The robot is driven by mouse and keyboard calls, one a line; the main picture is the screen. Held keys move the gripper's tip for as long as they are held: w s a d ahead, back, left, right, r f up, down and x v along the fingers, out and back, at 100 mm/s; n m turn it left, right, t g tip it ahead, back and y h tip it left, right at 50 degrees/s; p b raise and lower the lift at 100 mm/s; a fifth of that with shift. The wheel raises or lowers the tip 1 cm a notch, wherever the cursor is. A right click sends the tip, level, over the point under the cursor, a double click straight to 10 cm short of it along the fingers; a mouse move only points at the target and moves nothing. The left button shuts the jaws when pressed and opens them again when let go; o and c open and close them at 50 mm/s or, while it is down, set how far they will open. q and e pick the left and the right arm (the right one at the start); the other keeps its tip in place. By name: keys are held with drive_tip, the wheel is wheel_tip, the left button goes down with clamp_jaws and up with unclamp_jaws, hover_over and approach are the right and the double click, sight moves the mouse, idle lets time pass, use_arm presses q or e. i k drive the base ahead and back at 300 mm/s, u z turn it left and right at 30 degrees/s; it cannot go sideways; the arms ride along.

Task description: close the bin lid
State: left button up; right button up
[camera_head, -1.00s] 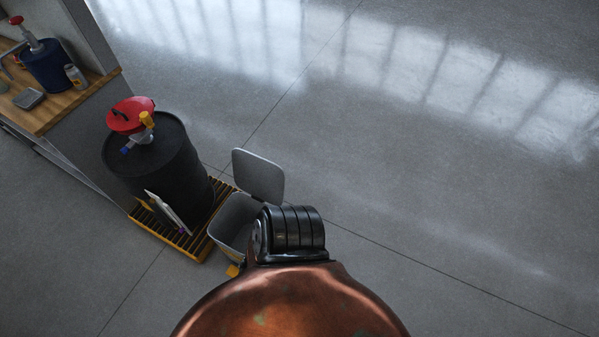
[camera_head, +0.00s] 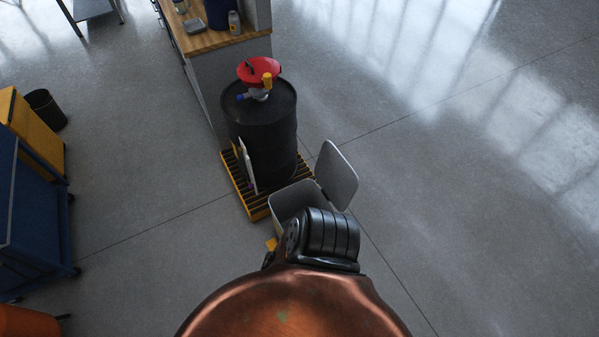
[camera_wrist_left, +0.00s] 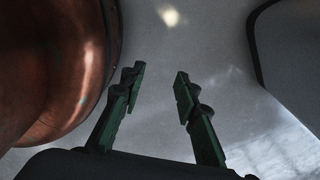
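The grey bin (camera_head: 293,198) stands on the floor by the yellow-edged pallet, partly hidden behind my own body. Its grey lid (camera_head: 337,175) stands open, raised on the bin's right side. My left gripper (camera_wrist_left: 157,82) shows in the left wrist view, with its two green fingers apart and nothing between them. Grey floor and my copper-coloured body show around it there. Neither gripper shows in the head view. My right gripper is in no view.
A black drum (camera_head: 262,130) with a red funnel (camera_head: 259,71) stands on the slatted pallet (camera_head: 240,187) behind the bin. A wooden-topped bench (camera_head: 215,40) is beyond it. A blue cart (camera_head: 35,215) is at the left. The floor at right is clear.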

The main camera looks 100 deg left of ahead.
sight(338, 178)
drive_tip(key=u, duration=0.75)
drive_tip(key=i, duration=3.65)
drive_tip(key=u, duration=4.45)
